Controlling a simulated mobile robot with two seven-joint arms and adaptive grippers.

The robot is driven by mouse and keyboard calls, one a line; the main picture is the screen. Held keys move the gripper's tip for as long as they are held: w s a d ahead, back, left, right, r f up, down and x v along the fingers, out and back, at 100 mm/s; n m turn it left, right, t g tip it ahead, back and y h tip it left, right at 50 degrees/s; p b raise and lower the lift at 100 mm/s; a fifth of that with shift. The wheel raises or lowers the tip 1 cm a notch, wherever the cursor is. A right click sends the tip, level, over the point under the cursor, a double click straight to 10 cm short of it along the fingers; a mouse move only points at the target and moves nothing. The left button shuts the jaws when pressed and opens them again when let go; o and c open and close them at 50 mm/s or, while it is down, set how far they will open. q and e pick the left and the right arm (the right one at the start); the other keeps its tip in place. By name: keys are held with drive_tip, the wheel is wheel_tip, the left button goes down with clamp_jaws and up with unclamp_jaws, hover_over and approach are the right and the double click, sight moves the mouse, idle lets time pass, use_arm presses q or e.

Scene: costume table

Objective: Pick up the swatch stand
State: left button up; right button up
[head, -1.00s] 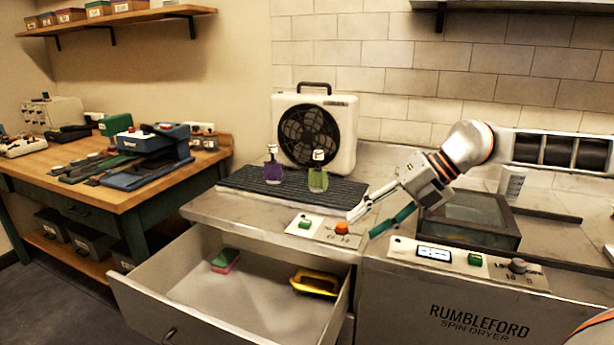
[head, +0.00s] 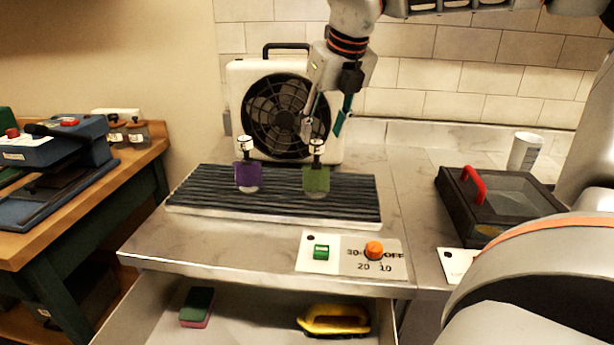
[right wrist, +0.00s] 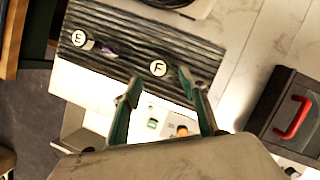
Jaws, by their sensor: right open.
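Two small stands with round white lettered tops are on the dark ribbed mat (head: 275,205). The left stand (head: 247,170) holds a purple swatch, and its top reads E in the right wrist view (right wrist: 79,39). The right stand (head: 317,172) holds a green swatch, and its top reads F in the right wrist view (right wrist: 158,68). My right gripper (head: 322,132) is open and empty, pointing down just above the green stand. In the right wrist view the F top appears between its fingers (right wrist: 160,84). My left gripper is not in view.
A white fan (head: 288,115) stands behind the mat. A control panel with an orange knob (head: 374,250) is in front. An open drawer below holds a green-pink sponge (head: 197,307) and a yellow item (head: 335,319). A dark box with a red handle (head: 473,184) is at right.

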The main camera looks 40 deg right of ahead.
sight(318, 143)
drive_tip(key=shift+x, duration=0.8)
drive_tip(key=x, duration=0.5)
drive_tip(key=shift+w+b, duration=0.1)
drive_tip(key=shift+b, duration=0.2)
drive_tip(key=shift+c, duration=1.2)
clamp_jaws()
